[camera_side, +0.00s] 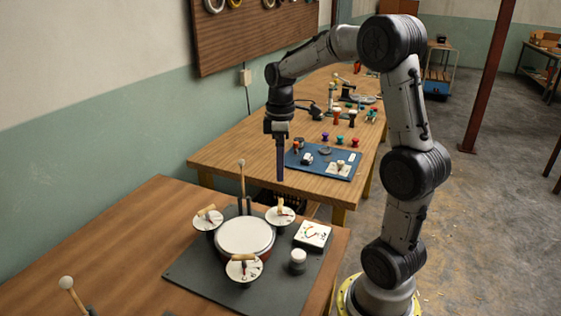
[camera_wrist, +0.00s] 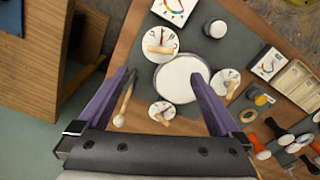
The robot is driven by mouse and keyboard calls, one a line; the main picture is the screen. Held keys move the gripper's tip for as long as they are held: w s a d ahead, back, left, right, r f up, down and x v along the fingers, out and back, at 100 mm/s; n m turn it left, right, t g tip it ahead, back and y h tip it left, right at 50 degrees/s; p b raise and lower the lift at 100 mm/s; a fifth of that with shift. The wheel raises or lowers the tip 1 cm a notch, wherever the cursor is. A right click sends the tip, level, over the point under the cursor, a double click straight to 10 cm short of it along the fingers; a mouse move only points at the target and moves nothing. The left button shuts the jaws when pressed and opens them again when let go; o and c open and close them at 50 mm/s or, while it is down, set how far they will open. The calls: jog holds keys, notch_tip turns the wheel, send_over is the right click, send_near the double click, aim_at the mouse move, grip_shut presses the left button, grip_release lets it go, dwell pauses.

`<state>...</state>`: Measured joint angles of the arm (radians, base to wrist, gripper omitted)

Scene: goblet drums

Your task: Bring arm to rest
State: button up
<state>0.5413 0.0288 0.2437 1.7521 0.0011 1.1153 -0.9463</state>
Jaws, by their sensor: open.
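My gripper (camera_side: 280,160) hangs from my raised arm above the back edge of the near table, pointing down. In the wrist view its two purple fingers (camera_wrist: 165,85) are spread wide with nothing between them gripped. A large white-topped drum (camera_side: 245,236) stands on a dark mat (camera_side: 190,270) below and in front of the gripper. Three small round dials with wooden pegs, left (camera_side: 207,219), right (camera_side: 280,215) and front (camera_side: 243,268), sit around the drum. The gripper is apart from all of them.
A mallet (camera_side: 241,185) stands upright behind the drum, near below the gripper. A white gauge (camera_side: 312,235) and a small white-topped jar (camera_side: 297,262) stand at the mat's right. Another mallet (camera_side: 68,284) is at front left. A second table (camera_side: 240,150) behind holds a blue mat and small drums.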

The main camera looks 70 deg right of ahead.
jog(key=s+a+r+n+t, duration=0.2)
jog(key=s+a+r+t, duration=0.15)
jog(key=a+r, duration=0.65)
jog(key=s+a+f+m+t, duration=0.2)
jog(key=s+a+f+m, duration=0.4)
jog(key=s+a, duration=0.2)
jog(key=s, duration=0.2)
jog(key=shift+s+a+m, duration=0.2)
jog(key=shift+s+m, duration=0.1)
jog(key=shift+s, duration=0.05)
